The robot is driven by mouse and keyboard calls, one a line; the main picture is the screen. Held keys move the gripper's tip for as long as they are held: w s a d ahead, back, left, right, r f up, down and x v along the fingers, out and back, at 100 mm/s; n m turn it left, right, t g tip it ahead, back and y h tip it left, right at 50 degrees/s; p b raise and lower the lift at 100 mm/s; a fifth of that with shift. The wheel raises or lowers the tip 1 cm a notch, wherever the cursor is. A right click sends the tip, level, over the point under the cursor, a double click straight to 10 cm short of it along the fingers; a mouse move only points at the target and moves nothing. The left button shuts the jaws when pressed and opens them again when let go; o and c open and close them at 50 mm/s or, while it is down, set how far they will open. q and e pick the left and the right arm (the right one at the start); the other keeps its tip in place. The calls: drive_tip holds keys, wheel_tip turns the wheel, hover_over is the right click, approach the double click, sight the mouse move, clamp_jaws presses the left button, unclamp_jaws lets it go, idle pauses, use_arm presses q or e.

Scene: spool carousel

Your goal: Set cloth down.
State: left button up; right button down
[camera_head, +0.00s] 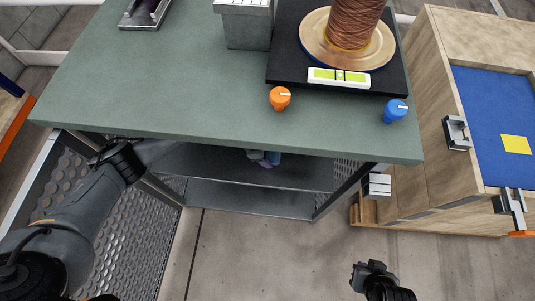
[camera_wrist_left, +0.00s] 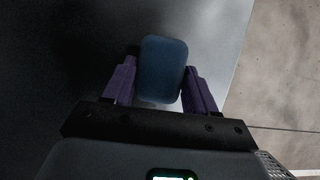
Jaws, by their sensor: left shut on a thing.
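My left gripper (camera_wrist_left: 159,70) has two purple fingers, shut on a dark blue, rounded piece that looks like the cloth (camera_wrist_left: 163,60). In the head view my left arm reaches in under the green bench top. A small bit of the left gripper (camera_head: 257,155) and of the blue cloth (camera_head: 274,158) shows below the bench's front edge, over the dark shelf (camera_head: 300,176). The bench top hides most of the gripper. Whether the cloth touches the shelf cannot be told. My right gripper (camera_head: 368,272) is small and dark at the bottom, over the floor; its fingers are unclear.
The green bench top (camera_head: 190,80) overhangs the shelf. It carries a copper spool (camera_head: 352,22) on a black plate (camera_head: 285,70), an orange knob (camera_head: 280,98) and a blue knob (camera_head: 395,111). A wooden cabinet (camera_head: 450,180) stands right. A perforated side panel (camera_head: 125,235) flanks the shelf.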

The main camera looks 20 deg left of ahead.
use_arm(q)
drive_tip(key=o, duration=1)
drive_tip(key=shift+a+r+p, duration=0.1)
drive_tip(key=shift+r+p, duration=0.3)
drive_tip(key=shift+p, duration=0.1)
drive_tip(key=p+v, duration=0.1)
drive_tip(key=v, duration=0.1)
drive_tip(key=shift+a+r, duration=0.15)
drive_tip(key=shift+r, duration=0.25)
drive_tip(key=shift+s+a+r, duration=0.15)
drive_tip(key=shift+a+r, duration=0.05)
drive_tip(key=shift+r, duration=0.1)
